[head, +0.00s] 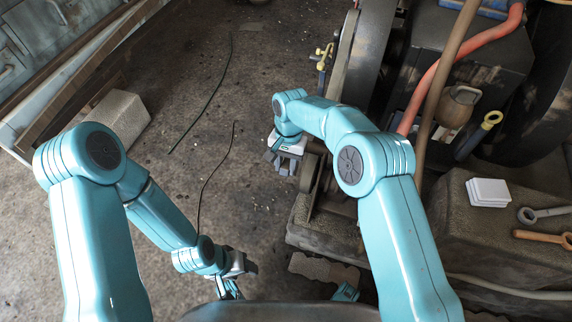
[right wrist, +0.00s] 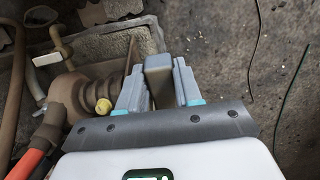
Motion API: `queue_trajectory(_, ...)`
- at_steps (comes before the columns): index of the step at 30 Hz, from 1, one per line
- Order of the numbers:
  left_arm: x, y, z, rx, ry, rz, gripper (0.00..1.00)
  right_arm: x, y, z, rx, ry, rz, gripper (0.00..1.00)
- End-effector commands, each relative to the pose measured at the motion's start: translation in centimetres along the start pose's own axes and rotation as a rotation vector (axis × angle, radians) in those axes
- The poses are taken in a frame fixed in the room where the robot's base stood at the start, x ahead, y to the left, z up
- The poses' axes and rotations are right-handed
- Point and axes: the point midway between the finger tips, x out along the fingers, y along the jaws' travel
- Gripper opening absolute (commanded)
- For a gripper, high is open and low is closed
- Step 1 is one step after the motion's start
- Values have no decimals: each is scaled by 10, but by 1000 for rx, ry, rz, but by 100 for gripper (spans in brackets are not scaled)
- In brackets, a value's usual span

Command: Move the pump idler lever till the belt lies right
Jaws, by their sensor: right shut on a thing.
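My right gripper (head: 282,165) is low beside the left side of the engine, next to a small wheel (head: 310,172). In the right wrist view its two grey fingers (right wrist: 159,88) are closed on a grey-brown bar end (right wrist: 158,72), which looks like the idler lever. The rest of the lever is hidden. A brown band on the large wheel (head: 345,55) looks like the belt; its lower run is hidden behind my right arm, so I cannot tell how it lies. My left gripper (head: 240,265) hangs over the floor at lower centre; its fingers are unclear.
A red hose (head: 430,85) and a brown pipe (head: 447,70) run beside the engine. Open floor (head: 190,75) lies left.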

Motion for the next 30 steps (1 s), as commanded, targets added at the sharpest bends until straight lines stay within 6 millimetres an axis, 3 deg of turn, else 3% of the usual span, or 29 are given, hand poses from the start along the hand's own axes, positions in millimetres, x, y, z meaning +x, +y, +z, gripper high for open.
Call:
queue_trajectory(3,-8,3,0,0,0,0,56,-8,0,0,0,-34,3,0)
queue_trajectory(14,-8,3,0,0,0,0,56,-6,0,1,-2,-48,3,0)
queue_trajectory(15,-8,3,0,0,0,0,56,-6,0,1,-2,-47,3,40)
queue_trajectory(17,-8,3,0,-1,0,0,56,-6,0,2,-2,-47,3,59)
queue_trajectory(26,-9,3,0,-1,0,0,56,-6,1,4,-2,-50,3,59)
queue_trajectory(30,-13,5,0,-1,0,0,56,-22,0,4,-1,-48,1,59)
